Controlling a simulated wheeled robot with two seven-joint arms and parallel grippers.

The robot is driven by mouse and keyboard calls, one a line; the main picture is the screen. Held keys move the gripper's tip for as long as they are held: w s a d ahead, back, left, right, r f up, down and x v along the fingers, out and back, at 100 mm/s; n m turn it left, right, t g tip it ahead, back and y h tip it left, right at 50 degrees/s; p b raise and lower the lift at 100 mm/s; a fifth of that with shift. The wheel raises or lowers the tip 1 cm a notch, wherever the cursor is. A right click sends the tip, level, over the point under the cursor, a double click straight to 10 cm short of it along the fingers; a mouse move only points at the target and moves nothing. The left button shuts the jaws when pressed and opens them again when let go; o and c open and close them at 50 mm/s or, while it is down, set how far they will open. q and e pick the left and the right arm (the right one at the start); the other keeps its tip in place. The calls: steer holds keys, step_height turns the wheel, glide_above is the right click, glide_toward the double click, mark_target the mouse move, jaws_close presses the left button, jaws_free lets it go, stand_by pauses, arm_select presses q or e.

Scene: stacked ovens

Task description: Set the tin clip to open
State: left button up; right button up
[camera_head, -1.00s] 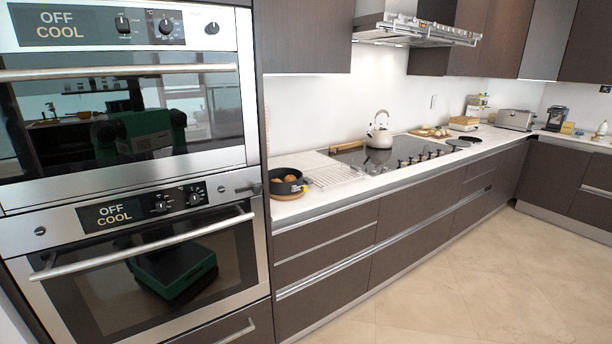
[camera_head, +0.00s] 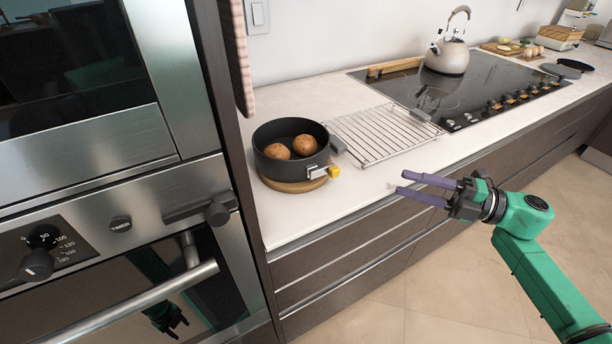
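The dark round tin (camera_head: 290,148) stands on a round wooden board (camera_head: 290,185) on the counter, with two brown round items inside. Its metal clip (camera_head: 318,171) is on the side of the rim facing right and front, with a yellow tab (camera_head: 334,171) sticking out. Whether the clip is open or closed is hard to tell. My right gripper (camera_head: 400,182) is to the right of the tin, its two purple-grey fingers pointing left toward the clip. The fingers are apart and empty, not touching the tin. My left gripper is not directly in view.
A wire rack (camera_head: 377,135) lies on the counter just right of the tin. Behind it are the black hob (camera_head: 470,90) and a kettle (camera_head: 447,55). The oven column (camera_head: 150,200) stands close on the left. The counter front between tin and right gripper is clear.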

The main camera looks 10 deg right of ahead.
steer(key=a+n+g, duration=0.2)
steer(key=a, duration=0.2)
steer(key=p, duration=0.2)
glide_toward(334, 176)
steer(key=shift+w+a+m+y, duration=0.3)
steer(key=shift+w+a, duration=0.5)
steer(key=shift+a, duration=0.05)
steer(key=p+x, duration=0.1)
steer(key=x, duration=0.7)
steer(key=shift+w+d+f, duration=0.1)
steer(key=shift+w+f, duration=0.05)
arm_select(q)
steer(key=r, duration=0.1)
steer(key=w+r, duration=0.1)
steer(key=r, duration=0.1)
arm_select(e)
jaws_close()
